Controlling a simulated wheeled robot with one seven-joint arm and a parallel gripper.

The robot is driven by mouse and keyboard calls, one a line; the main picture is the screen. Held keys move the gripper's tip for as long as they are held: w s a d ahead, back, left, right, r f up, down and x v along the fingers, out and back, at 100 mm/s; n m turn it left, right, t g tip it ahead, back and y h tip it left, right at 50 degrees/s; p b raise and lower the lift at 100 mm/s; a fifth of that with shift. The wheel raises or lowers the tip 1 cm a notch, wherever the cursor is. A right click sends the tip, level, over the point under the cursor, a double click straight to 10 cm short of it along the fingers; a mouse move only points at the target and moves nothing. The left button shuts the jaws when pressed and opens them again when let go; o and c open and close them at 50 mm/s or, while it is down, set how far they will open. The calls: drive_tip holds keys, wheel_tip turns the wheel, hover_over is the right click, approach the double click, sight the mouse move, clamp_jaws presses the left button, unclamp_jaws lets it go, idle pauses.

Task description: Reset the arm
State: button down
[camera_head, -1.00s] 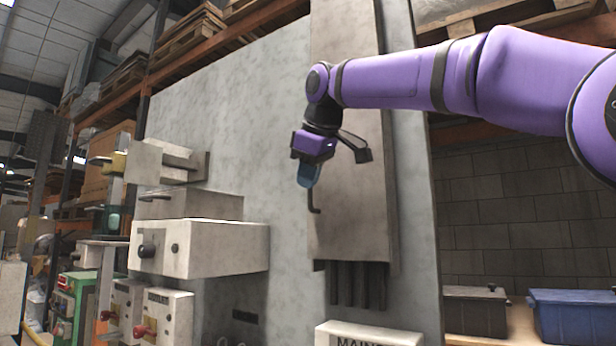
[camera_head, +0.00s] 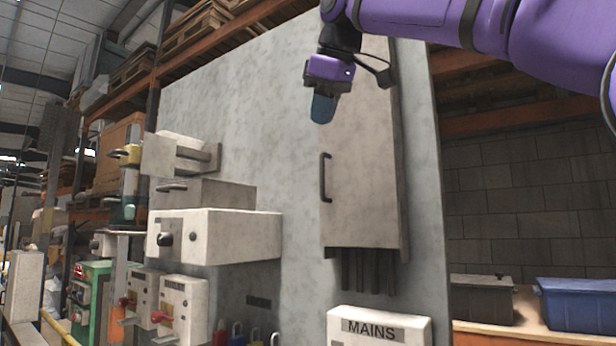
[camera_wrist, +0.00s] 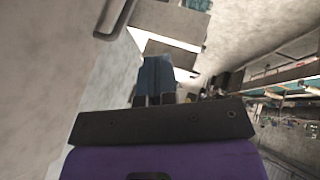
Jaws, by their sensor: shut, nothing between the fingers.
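My gripper (camera_head: 323,108) hangs from the purple arm in the upper middle of the head view, its blue fingers pointing down. The fingers are shut with nothing between them. It is above the dark bar handle (camera_head: 326,178) of a tall grey cabinet (camera_head: 365,150), apart from it. In the wrist view the shut blue fingers (camera_wrist: 156,78) show at the centre, and the handle (camera_wrist: 116,18) shows at the upper left, clear of them.
The cabinet is on a grey panel (camera_head: 250,110). Boxes with knobs and handles (camera_head: 215,237) jut out at the left. A MAINS box (camera_head: 378,328) is below. A dark bin (camera_head: 482,300) and a blue bin (camera_head: 585,305) stand on a shelf at the right. The space in front of the panel looks open.

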drive_tip(key=s+d+f+m, duration=0.4)
drive_tip(key=s+d+f, duration=0.3)
drive_tip(key=f, duration=0.7)
drive_tip(key=s+d+f+m+g+h, duration=0.1)
drive_tip(key=s+d+f+m, duration=0.3)
drive_tip(key=s+d+f, duration=0.4)
drive_tip(key=s+d+f+m+h, duration=0.1)
drive_tip(key=s+d+f+m, duration=0.3)
drive_tip(key=f, duration=1.7)
drive_tip(key=s+d, duration=0.3)
drive_tip(key=d, duration=0.2)
drive_tip(key=shift+s+m+g, duration=0.3)
drive_tip(key=shift+s+g, duration=0.05)
drive_tip(key=shift+g, duration=0.05)
drive_tip(key=shift+d, duration=0.1)
